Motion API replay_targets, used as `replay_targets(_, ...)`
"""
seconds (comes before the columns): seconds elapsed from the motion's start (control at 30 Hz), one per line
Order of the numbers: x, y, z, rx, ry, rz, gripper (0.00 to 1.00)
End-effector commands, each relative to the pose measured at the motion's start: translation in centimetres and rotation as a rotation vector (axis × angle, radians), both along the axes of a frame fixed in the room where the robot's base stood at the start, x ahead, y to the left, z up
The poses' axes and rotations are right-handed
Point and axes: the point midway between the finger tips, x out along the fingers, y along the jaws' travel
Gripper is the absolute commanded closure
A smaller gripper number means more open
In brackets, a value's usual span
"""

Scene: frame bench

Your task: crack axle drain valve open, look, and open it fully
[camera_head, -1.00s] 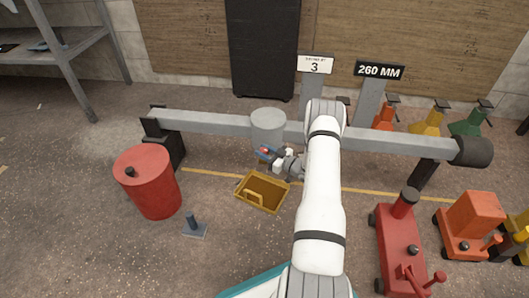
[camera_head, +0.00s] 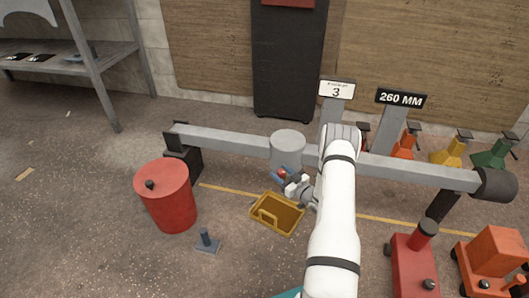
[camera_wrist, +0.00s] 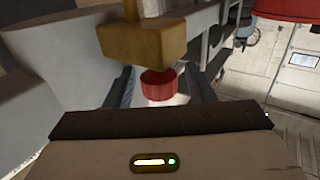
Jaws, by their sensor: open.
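The drain valve shows in the wrist view as a brass block (camera_wrist: 145,42) with a red knob (camera_wrist: 158,85) on its near side. The knob also shows as a small red spot in the head view (camera_head: 281,174), low on the grey cylindrical tank (camera_head: 287,150) of the axle beam (camera_head: 222,142). My gripper (camera_head: 283,174) is at the valve, just below the tank. In the wrist view its dark fingers stand on either side of the knob, with gaps visible, so it is open. The valve's outlet is hidden, and I see no flow.
A yellow tray (camera_head: 258,225) lies on the floor below the valve. A red drum (camera_head: 168,205) and a small blue-grey stand (camera_head: 207,244) are to the left. Red (camera_head: 405,265) and orange (camera_head: 490,262) wheeled jacks stand to the right. The floor at front left is clear.

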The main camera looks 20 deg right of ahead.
Motion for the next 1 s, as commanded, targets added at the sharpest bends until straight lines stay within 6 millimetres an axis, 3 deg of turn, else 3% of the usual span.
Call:
replay_targets(0.77, 0.0, 0.2, 0.1, -0.002, 0.001, -0.566, 0.50)
replay_targets(1.0, -4.7, 0.9, 0.3, 0.000, 0.005, -0.581, 0.50)
